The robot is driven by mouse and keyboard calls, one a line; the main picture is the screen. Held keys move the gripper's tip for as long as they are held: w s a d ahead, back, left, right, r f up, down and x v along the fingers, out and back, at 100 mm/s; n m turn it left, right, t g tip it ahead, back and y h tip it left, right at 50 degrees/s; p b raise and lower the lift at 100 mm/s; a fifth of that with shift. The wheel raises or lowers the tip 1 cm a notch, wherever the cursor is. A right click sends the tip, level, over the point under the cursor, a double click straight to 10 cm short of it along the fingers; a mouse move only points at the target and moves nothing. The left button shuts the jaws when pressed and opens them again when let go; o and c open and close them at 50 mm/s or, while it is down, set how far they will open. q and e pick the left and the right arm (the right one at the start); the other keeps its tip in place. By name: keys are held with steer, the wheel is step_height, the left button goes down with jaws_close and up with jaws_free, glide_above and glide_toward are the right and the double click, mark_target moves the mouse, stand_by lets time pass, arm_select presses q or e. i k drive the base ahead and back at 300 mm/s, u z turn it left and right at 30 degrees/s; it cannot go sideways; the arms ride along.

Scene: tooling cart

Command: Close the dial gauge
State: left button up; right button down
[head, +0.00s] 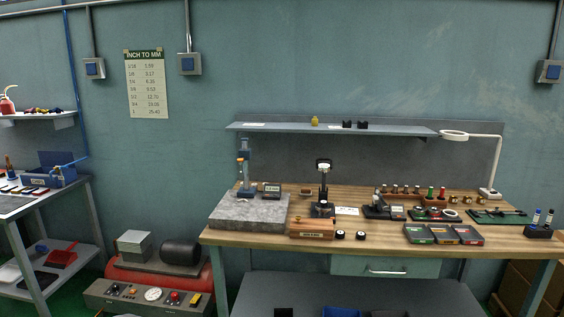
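A small black stand with an upright post (323,190) is on the wooden workbench (350,247), left of its middle. A dark-framed head with a light face is at its top. It may be the dial gauge, but it is too small to tell. A round white dial (153,294) also shows on the front panel of the red machine on the floor at the lower left. Neither of my grippers is in this view.
A grey stone plate (248,217) carries a blue upright instrument (243,175). A shelf (340,129) hangs above. A side cart (75,218) stands left.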

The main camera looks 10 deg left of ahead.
mark_target(322, 167)
steer(key=u, duration=0.7)
steer(key=i, duration=1)
